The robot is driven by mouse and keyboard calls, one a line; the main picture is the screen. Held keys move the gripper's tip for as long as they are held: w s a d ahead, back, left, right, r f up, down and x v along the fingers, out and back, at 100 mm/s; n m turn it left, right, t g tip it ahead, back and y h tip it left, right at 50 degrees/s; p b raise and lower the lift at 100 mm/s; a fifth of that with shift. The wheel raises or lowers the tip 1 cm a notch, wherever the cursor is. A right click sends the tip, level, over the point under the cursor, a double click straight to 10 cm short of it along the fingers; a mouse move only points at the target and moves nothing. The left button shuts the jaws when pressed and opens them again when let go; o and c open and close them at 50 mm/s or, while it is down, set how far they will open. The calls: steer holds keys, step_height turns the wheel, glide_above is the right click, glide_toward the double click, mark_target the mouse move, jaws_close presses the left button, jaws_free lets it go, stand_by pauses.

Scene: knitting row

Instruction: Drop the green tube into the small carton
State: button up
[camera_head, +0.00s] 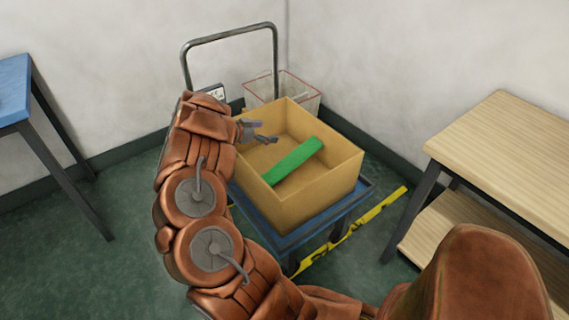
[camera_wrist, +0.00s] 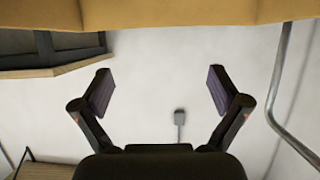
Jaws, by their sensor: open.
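The small carton (camera_head: 316,187) is an open-topped tan box on a blue trolley. The green tube (camera_head: 293,161) lies slanted inside it, its near end close to the front-left wall; I cannot tell whether it is flat on the bottom. My gripper (camera_head: 262,132) is over the carton's left side, apart from the tube. In the wrist view my gripper (camera_wrist: 160,90) is open with nothing between its fingers. A tan carton surface (camera_wrist: 180,13) crosses the top of that view, and the tube does not show there.
The blue trolley (camera_head: 368,188) has a grey tube handle (camera_head: 230,34) at its back. A wire basket (camera_head: 300,88) stands behind the carton by the wall. A wooden table (camera_head: 510,145) is at right, a blue table (camera_head: 14,90) at left. Yellow tape (camera_head: 372,215) marks the green floor.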

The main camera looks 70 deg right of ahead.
steer(key=shift+a, duration=0.1)
steer(key=v, duration=1.2)
stand_by(0.4)
